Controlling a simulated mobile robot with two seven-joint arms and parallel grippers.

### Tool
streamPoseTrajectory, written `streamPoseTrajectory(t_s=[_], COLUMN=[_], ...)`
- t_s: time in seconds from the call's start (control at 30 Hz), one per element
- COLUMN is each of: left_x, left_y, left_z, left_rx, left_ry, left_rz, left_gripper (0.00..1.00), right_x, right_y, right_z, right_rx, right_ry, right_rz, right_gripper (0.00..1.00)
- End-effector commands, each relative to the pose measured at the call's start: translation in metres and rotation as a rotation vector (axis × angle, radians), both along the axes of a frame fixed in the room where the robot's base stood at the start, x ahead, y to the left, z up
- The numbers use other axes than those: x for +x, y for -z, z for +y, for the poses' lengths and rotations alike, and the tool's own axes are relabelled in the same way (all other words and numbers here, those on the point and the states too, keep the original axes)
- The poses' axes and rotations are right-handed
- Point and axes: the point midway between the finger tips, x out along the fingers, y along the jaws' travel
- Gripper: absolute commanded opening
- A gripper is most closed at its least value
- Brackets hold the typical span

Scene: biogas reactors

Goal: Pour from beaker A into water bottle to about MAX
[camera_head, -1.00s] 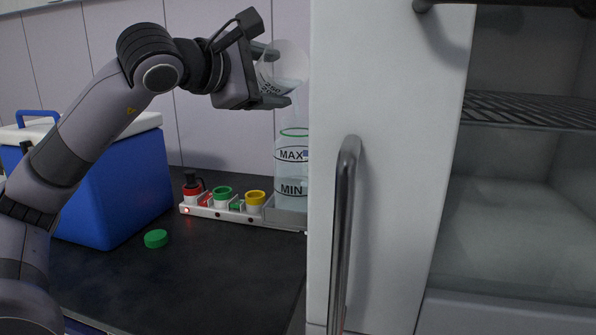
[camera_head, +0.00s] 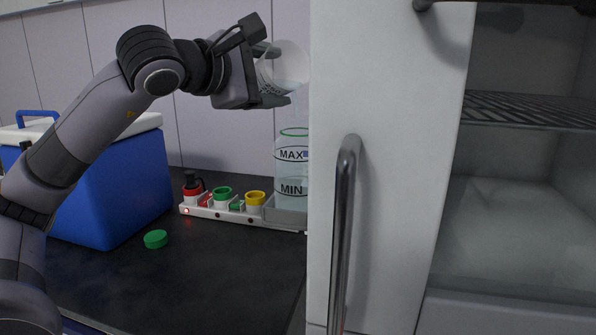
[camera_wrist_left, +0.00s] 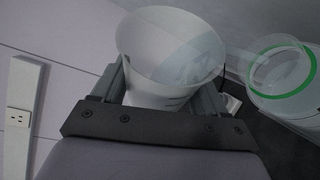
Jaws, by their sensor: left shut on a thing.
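My left gripper (camera_head: 268,78) is shut on beaker A (camera_head: 289,64), a clear beaker with printed marks. It holds the beaker tilted to the right, above the water bottle (camera_head: 291,167). The bottle is clear with a green ring at its mouth and MAX and MIN marks; it stands upright at the right end of the tray, partly hidden by the white door. In the left wrist view, the beaker (camera_wrist_left: 165,60) lies between the fingers, its mouth toward the bottle's green-ringed opening (camera_wrist_left: 282,70). The liquid level in the bottle is hard to tell. My right gripper is out of view.
A white tray (camera_head: 228,216) holds red, green and yellow-topped containers. A green cap (camera_head: 155,239) lies on the dark counter (camera_head: 200,280). A blue cooler (camera_head: 120,190) stands at left. The open white door (camera_head: 385,170) with its handle blocks the right side.

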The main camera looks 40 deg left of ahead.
Motion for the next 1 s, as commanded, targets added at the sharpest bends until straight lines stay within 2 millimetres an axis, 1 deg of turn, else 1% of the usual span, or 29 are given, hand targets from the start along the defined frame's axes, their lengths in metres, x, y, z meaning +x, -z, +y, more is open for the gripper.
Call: streamPoseTrajectory(t_s=[0.7, 1.0], left_x=[-0.0003, -0.0003], left_y=[-0.0048, -0.0047], left_z=[-0.0016, -0.0017], left_rx=[0.074, 0.076], left_ry=[0.000, 0.001], left_rz=[-0.021, -0.021], left_gripper=[0.31, 0.31], right_x=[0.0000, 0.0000], right_y=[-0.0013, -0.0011], right_z=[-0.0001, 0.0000], right_rx=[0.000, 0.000], right_ry=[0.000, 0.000], right_rz=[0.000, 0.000], right_gripper=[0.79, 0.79])
